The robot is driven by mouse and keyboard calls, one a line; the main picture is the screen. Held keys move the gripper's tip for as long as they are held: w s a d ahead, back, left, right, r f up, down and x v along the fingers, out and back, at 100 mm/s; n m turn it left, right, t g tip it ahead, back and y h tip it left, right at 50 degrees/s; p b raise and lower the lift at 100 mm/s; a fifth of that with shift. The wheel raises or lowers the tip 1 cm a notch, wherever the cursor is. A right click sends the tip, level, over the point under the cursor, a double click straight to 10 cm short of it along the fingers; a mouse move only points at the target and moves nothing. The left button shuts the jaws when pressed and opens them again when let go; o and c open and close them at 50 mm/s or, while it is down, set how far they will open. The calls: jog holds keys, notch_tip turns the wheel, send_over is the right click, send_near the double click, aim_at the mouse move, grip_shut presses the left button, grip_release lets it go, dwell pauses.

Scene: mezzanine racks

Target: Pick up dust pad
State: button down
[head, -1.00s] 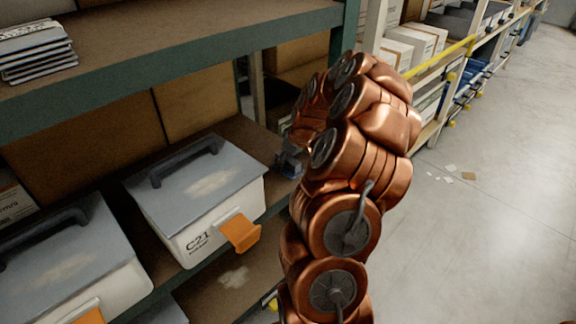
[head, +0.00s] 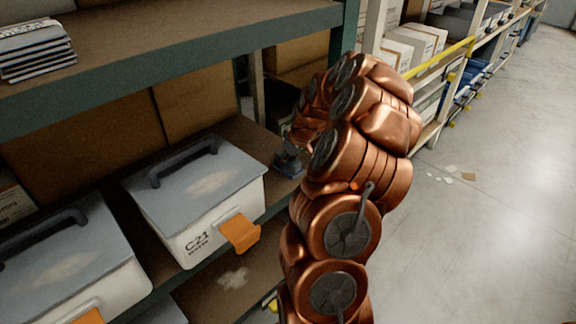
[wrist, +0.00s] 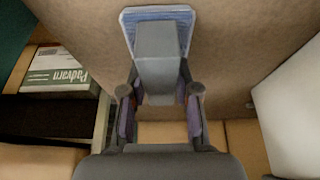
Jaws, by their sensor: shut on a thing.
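The dust pad (wrist: 130,20) has a grey block-like handle (wrist: 159,70) and a pale blue base, seen against brown board in the wrist view. My gripper (wrist: 160,100) has its two fingers on either side of the handle and is shut on it. In the head view the dust pad (head: 288,165) is a small dark shape at the right end of the middle shelf, partly hidden by my copper arm. I cannot tell whether its base touches the shelf.
A white bin marked C21 (head: 205,235) with a grey lid and orange latch stands left of the pad. Another bin (head: 70,270) is nearer. The upper shelf (head: 170,40) overhangs, with cardboard boxes behind. A green post (head: 345,40) stands near my arm. Open floor lies right.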

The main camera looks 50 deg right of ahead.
aim_at(292, 161)
jog(key=shift+s+a+f, duration=0.1)
jog(key=shift+a+f, duration=0.15)
jog(key=shift+f, duration=0.05)
jog(key=shift+r, duration=0.1)
jog(key=shift+r+p, duration=0.15)
jog(key=shift+p, duration=0.2)
notch_tip(292, 161, up, 3)
jog(key=shift+d+r, duration=0.1)
jog(key=shift+r, duration=0.1)
jog(key=shift+s+r+b, duration=0.3)
jog(key=shift+s, duration=0.65)
jog(key=s+a+r+b, duration=0.1)
jog(key=s+a, duration=0.2)
jog(key=s, duration=1)
jog(key=shift+s+a+r, duration=0.15)
jog(key=shift+s+a, duration=0.1)
